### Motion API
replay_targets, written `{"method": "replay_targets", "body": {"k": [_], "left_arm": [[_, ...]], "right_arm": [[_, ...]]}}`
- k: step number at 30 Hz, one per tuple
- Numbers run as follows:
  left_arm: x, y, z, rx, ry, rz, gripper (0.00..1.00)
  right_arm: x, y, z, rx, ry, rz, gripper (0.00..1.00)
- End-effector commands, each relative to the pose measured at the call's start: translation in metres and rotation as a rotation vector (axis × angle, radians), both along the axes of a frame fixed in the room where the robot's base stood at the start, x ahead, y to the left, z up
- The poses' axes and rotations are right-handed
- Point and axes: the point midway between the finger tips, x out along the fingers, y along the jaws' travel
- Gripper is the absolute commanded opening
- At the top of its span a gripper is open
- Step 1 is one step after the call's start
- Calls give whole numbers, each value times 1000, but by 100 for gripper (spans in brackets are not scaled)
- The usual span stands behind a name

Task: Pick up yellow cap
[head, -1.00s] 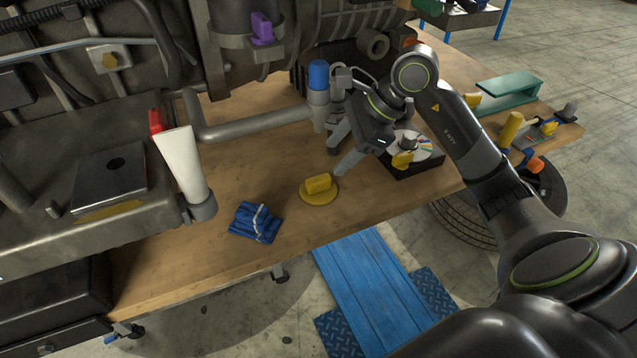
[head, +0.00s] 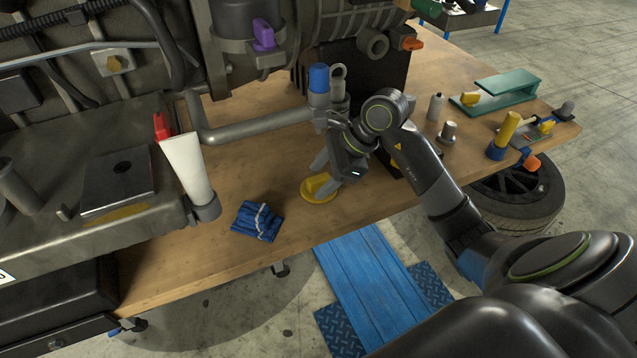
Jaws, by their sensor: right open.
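The yellow cap (head: 317,188) is a round disc with a raised grip block on top. It lies flat on the wooden workbench in the head view. My right gripper (head: 325,178) is open, its two grey fingers pointing down at the cap, one over its far left side and one near its right side. I cannot tell whether the fingers touch the cap. My left gripper is not in view.
A folded blue cloth (head: 258,221) lies left of the cap on the workbench (head: 190,258). A large engine (head: 90,150) with a white tube (head: 186,168) fills the left. A blue-capped bottle (head: 318,82) stands behind the gripper. A teal stand (head: 507,88) and tools are on the right.

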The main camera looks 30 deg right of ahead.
Motion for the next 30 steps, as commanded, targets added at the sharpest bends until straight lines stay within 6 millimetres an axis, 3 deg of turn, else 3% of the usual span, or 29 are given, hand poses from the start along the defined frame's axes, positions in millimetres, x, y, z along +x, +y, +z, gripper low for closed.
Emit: {"method": "replay_targets", "body": {"k": [3,15,30], "left_arm": [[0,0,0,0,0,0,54],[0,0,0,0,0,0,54],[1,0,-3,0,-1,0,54]], "right_arm": [[0,0,0,0,0,0,51],[0,0,0,-1,0,0,2],[0,-1,4,-2,-1,0,0]]}}
